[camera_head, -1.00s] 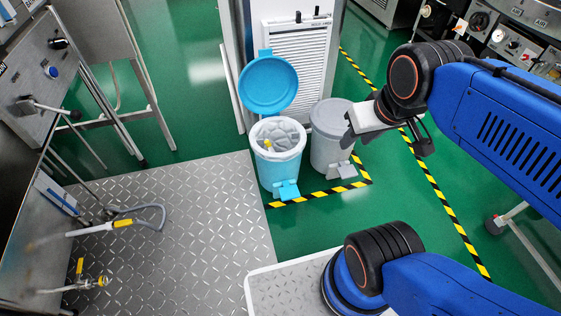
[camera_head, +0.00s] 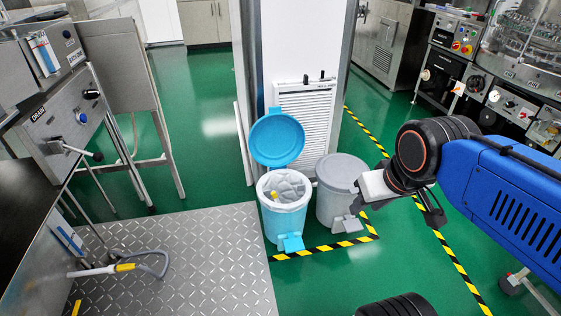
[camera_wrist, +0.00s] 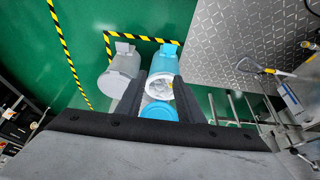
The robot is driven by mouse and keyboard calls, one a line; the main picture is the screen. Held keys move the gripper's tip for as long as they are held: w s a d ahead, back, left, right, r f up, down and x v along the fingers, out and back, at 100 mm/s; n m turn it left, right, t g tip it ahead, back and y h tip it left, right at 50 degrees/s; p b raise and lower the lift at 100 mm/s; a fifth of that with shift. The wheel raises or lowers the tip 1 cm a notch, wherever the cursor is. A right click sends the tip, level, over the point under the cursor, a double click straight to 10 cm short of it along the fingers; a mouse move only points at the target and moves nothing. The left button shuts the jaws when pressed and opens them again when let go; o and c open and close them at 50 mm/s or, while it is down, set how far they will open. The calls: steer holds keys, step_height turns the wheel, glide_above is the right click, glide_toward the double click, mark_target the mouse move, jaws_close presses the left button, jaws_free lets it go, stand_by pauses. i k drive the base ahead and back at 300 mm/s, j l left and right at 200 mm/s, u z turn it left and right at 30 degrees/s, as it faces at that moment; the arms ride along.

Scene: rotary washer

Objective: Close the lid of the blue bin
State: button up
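The blue bin (camera_head: 282,214) stands on the green floor beyond the metal plate. Its round blue lid (camera_head: 277,138) is open, tilted up and back against the white cabinet. A white liner with crumpled pale contents and a yellow item fills the bin mouth. In the wrist view the blue bin (camera_wrist: 163,62) and its lid (camera_wrist: 158,111) lie between and beyond my gripper's fingers (camera_wrist: 156,88). My gripper is open and empty, apart from the bin. In the head view it is at the right, near the grey bin, its fingertips hard to make out.
A closed grey bin (camera_head: 337,187) stands close at the blue bin's right. Behind is a white cabinet (camera_head: 308,113) with a louvred panel. Yellow-black tape (camera_head: 324,247) marks the floor in front.

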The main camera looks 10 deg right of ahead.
mark_target(277, 138)
steer(key=i+l+u, duration=0.1)
steer(key=i+u, duration=0.15)
steer(key=i, duration=0.25)
steer(key=i+l+u, duration=0.15)
steer(key=i+u, duration=0.15)
steer(key=i, duration=0.15)
